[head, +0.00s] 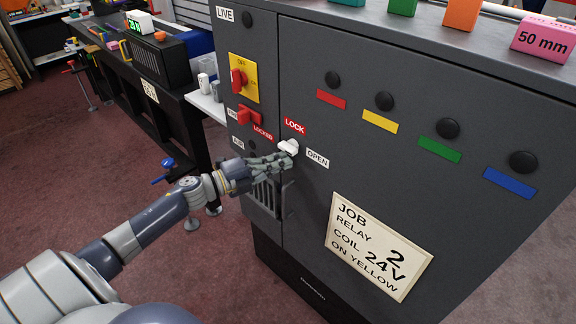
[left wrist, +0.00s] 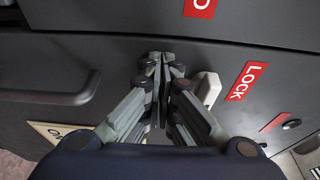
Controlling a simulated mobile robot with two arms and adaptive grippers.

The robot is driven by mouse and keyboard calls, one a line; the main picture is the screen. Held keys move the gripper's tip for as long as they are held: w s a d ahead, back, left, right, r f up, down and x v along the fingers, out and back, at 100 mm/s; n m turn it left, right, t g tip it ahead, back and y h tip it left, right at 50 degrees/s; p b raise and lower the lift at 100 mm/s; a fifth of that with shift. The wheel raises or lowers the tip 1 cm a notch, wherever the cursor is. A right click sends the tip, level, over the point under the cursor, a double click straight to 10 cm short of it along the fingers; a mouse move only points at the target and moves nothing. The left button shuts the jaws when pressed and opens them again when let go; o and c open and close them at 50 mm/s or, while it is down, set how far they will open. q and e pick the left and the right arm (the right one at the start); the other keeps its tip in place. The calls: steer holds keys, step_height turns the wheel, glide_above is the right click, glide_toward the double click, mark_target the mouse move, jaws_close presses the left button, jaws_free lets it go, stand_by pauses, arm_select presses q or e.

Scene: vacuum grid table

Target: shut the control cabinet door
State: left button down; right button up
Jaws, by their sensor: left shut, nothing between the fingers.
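The dark grey control cabinet's door (head: 390,170) fills the right of the head view. It looks flush or nearly flush with the narrow left panel (head: 236,45); I cannot tell whether a small gap is left. A white latch knob (head: 288,147) sits by the seam between the red LOCK label (head: 294,126) and the white OPEN label (head: 317,158). My left gripper (head: 287,162) is shut and empty, just below the knob at the door's edge. In the left wrist view its fingertips (left wrist: 163,62) are together beside the white knob (left wrist: 208,88); contact is unclear. My right gripper is not in view.
A dark handle (head: 287,198) is partly hidden below my gripper. A red rotary switch (head: 238,80) on a yellow plate and a red lever (head: 248,115) are on the left panel. Coloured blocks, such as a pink one (head: 543,38), stand on top. Open floor (head: 80,170) lies left.

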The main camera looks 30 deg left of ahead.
arm_select(q)
steer(key=shift+w+a+r, duration=0.2)
steer(key=shift+w+r, duration=0.1)
steer(key=shift+r, duration=0.3)
steer(key=f+v, duration=0.1)
steer(key=v, duration=1.1)
steer(key=shift+s+d, duration=0.2)
steer(key=shift+s, duration=0.1)
